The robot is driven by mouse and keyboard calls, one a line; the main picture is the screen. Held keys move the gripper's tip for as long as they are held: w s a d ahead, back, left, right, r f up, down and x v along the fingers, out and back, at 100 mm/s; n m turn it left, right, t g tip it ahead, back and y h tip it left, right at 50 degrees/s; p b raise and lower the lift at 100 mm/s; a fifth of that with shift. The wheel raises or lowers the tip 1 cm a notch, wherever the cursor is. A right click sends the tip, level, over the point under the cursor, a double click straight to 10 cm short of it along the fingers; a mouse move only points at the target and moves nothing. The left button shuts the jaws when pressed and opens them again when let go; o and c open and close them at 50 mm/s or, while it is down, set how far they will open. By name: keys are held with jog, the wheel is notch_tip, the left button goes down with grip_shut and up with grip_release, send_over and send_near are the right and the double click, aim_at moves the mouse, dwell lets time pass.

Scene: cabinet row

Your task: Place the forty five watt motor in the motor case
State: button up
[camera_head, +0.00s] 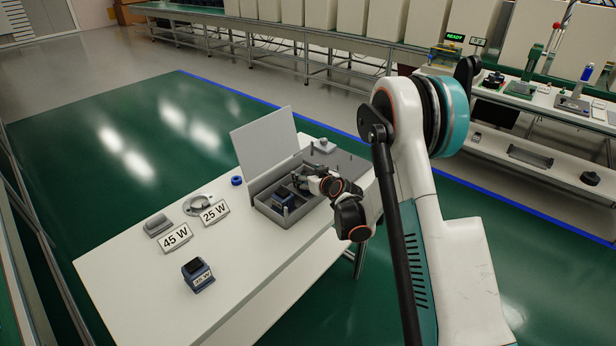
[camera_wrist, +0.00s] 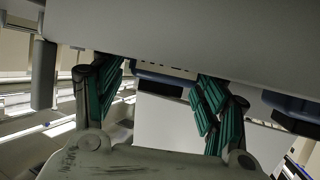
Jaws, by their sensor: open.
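A dark blue motor (camera_head: 198,275) stands on the front part of the white table; its label seems to read 45 W. The grey motor case (camera_head: 262,207) lies open at the table's far end, with its lid (camera_head: 265,143) raised. Another blue motor (camera_head: 283,197) with a pale label is in a left compartment of the case; its label is too small to read. My gripper (camera_head: 302,182) is over the case, close beside that motor. In the wrist view my gripper (camera_wrist: 160,98) shows its teal-padded fingers apart, with a partly hidden blue edge beyond them.
The 45 W sign (camera_head: 176,238) and 25 W sign (camera_head: 214,213) stand on the table, with a grey block (camera_head: 157,224), a grey ring-like part (camera_head: 198,205) and a blue cap (camera_head: 237,181) nearby. The table's front is mostly clear. A workbench (camera_head: 540,152) stands at right.

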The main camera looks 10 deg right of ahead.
jog(key=p+v, duration=0.3)
jog(key=v, duration=0.9)
jog(key=s+a+r+g, duration=0.3)
jog(key=s+a+r, duration=0.1)
jog(key=s+r, duration=1.05)
jog(key=s+r+m+g+h, duration=0.1)
jog(key=s+r, duration=0.1)
jog(key=s, duration=0.9)
jog(key=s+d+r+m+g+h, duration=0.1)
jog(key=s+r+g+h, duration=0.1)
jog(key=s, duration=0.9)
jog(key=shift+d+r+m, duration=0.2)
jog(key=shift+d+m, duration=0.05)
jog(key=shift+m, duration=0.05)
jog(key=shift+c, duration=0.2)
